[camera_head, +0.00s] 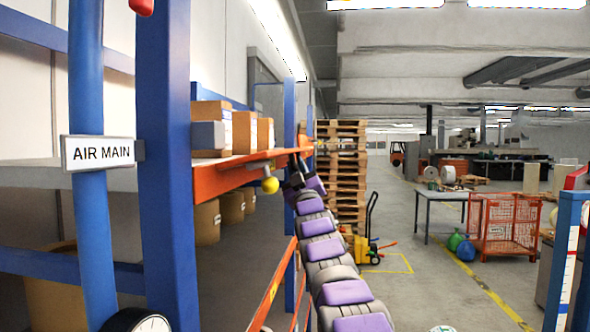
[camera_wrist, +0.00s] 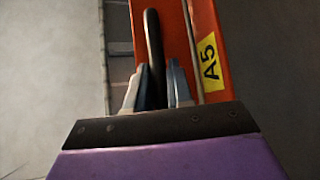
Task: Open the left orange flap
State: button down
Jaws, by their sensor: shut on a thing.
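My gripper (camera_head: 299,165) is at the far end of my arm, beside the orange shelf edge (camera_head: 225,178) in the head view. In the wrist view, my gripper (camera_wrist: 155,88) has its two pale fingers on either side of a dark upright bar (camera_wrist: 153,45) and is shut on it. Behind the bar runs an orange panel (camera_wrist: 206,35) with a yellow A5 label (camera_wrist: 210,60). The bar looks like a handle, but where it joins the panel is hidden. I cannot tell whether the orange panel is the left flap or how far open it is.
A yellow ball (camera_head: 270,185) hangs just below the orange edge. Blue rack posts (camera_head: 165,160) and an AIR MAIN sign (camera_head: 100,153) stand close at left. Cartons (camera_head: 245,132) sit on the shelf.

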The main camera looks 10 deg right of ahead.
jog(key=shift+r+n+y, duration=0.15)
jog(key=shift+n+y, duration=0.35)
jog(key=c, duration=1.1)
grip_release()
jog(key=shift+a, duration=0.15)
jog(key=shift+s, duration=0.1)
jog(key=shift+s+d+f, duration=0.2)
jog(key=shift+s+f, duration=0.1)
jog(key=shift+s, duration=0.1)
jog(key=p+v, duration=0.1)
jog(key=v, duration=1.5)
jog(key=shift+a+f, duration=0.2)
